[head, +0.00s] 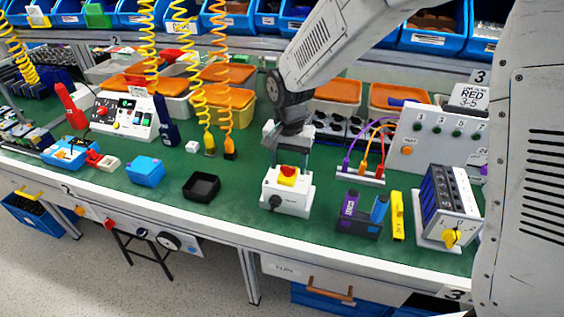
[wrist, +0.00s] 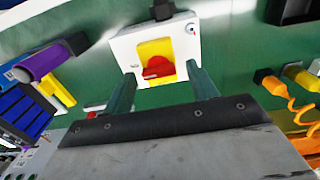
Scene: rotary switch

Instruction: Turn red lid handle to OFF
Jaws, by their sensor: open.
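The red lid handle (head: 288,170) sits on a yellow plate (head: 286,180) on top of a white switch box (head: 292,200). A dark knob (head: 276,201) is on the box's front face. My gripper (head: 291,160) points down just above and behind the handle. In the wrist view the red handle (wrist: 158,68) lies between my two spread green fingers (wrist: 161,76), and neither finger visibly touches it. The yellow plate (wrist: 155,49) and white box (wrist: 122,46) show beyond them. I cannot read any OFF mark.
A black tray (head: 202,187) and blue box (head: 146,171) stand to the left. A purple-and-blue item (head: 358,213), yellow block (head: 398,214) and a panel with a yellow knob (head: 450,238) stand to the right. Coiled yellow cords (head: 197,90) hang at left. Green bench is clear in front.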

